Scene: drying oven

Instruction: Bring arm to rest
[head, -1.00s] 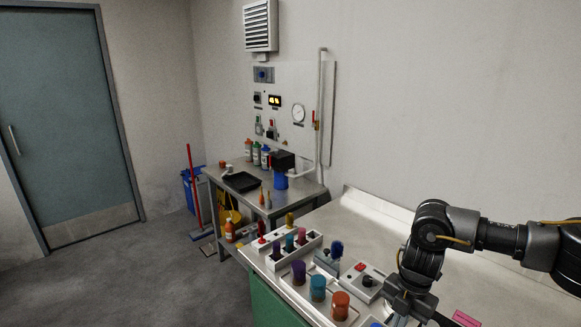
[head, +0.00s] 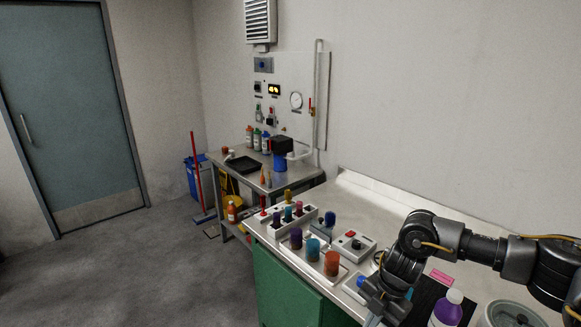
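My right arm (head: 470,243) reaches in from the right over the white bench (head: 375,200). Its gripper (head: 374,321) points down near the bench's front edge, close to a blue-capped item (head: 361,282). The fingertips are cut off by the bottom of the view, so I cannot tell whether they are open or shut, or whether they hold anything. My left gripper is not in view.
Orange (head: 332,263), teal (head: 313,249) and purple (head: 296,238) jars stand left of the gripper. A switch box (head: 352,244) sits behind them. Floor (head: 150,270) is clear at left.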

